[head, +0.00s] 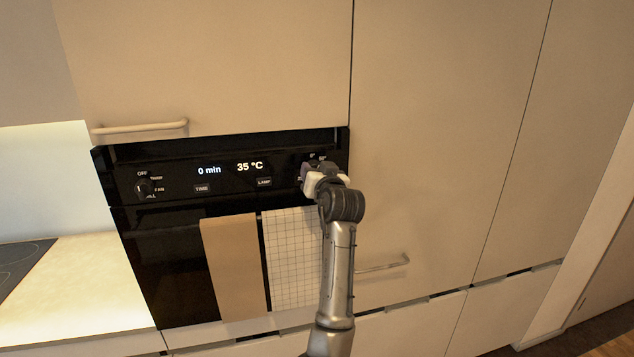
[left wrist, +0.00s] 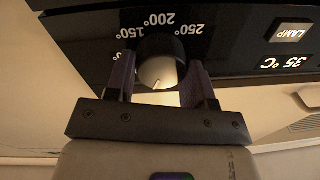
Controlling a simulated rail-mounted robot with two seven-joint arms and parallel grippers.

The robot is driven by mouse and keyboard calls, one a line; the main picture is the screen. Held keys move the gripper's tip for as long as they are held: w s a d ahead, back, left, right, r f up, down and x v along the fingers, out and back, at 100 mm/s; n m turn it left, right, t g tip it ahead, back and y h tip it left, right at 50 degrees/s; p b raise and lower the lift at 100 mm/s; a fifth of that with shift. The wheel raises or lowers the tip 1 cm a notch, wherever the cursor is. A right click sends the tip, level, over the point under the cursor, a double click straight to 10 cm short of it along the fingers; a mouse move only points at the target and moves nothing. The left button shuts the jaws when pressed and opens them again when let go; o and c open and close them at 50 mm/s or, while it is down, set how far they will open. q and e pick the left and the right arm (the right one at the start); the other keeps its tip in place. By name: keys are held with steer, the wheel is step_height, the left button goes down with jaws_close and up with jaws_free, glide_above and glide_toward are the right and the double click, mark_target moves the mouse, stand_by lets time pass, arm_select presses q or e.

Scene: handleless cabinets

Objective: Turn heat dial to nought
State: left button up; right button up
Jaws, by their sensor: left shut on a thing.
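The heat dial (left wrist: 158,65) is a round dark knob with a pale lit face and a short white mark. It is on the black oven panel (head: 225,178), ringed by temperature numbers that appear upside down in the left wrist view. My left gripper (head: 318,174) is at the right end of the panel and hides the dial in the head view. In the left wrist view its two purple fingers (left wrist: 159,82) stand on either side of the dial, shut on it. The display (head: 249,167) reads 35 °C. My right gripper is not in view.
A second knob (head: 145,188) is at the panel's left end, with TIME and LAMP buttons between. A brown towel (head: 234,265) and a checked towel (head: 292,258) hang below. Cabinet handles (head: 139,127) stick out nearby. A counter with a hob is at left.

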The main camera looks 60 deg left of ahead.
arm_select(q)
steer(key=shift+n+b, duration=1.15)
steer(key=shift+n, duration=1.15)
steer(key=shift+s, duration=0.1)
steer(key=o, duration=0.9)
steer(key=shift+b+v, duration=0.55)
steer(key=shift+v, duration=6.35)
